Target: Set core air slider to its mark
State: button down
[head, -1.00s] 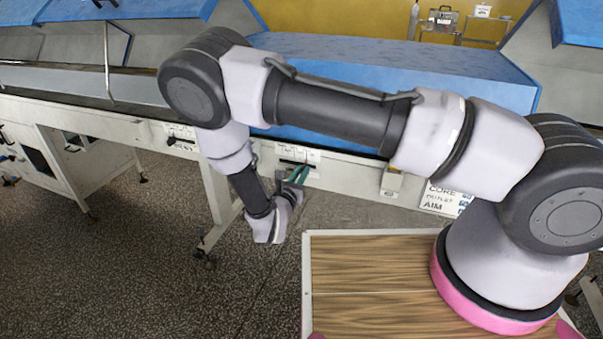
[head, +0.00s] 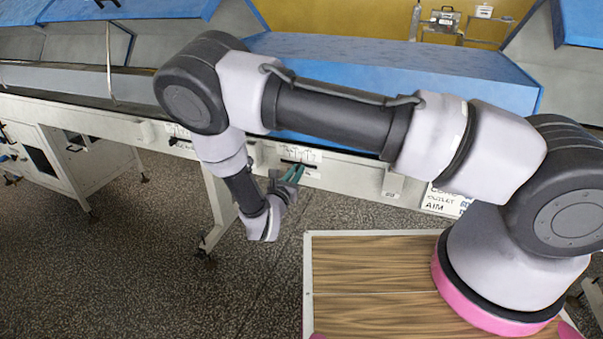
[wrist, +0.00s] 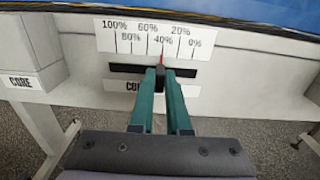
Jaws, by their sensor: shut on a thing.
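The core air slider (wrist: 161,70) sits in a dark horizontal slot under a white scale (wrist: 150,38) running from 100% at left to 0% at right. A thin red pointer (wrist: 162,57) stands above the slot, at about the 40% tick. My gripper (wrist: 160,76) is shut on the slider's knob, with its teal fingers on either side; they hide most of the knob. In the head view my gripper (head: 294,172) reaches the white machine panel (head: 340,172) below the blue covers. No separate target mark is clear.
A label reading CORE (wrist: 20,83) is at the left, and a partly hidden label (wrist: 115,87) is below the slot. A sign (head: 442,199) reading OUTLET AIM hangs to the right. A similar control (head: 178,133) is left along the machine. Speckled floor is open below.

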jog(key=c, duration=0.9)
grip_release()
jog(key=shift+s, duration=0.1)
jog(key=v, duration=1)
jog(key=shift+s+a, duration=0.15)
jog(key=shift+s, duration=0.15)
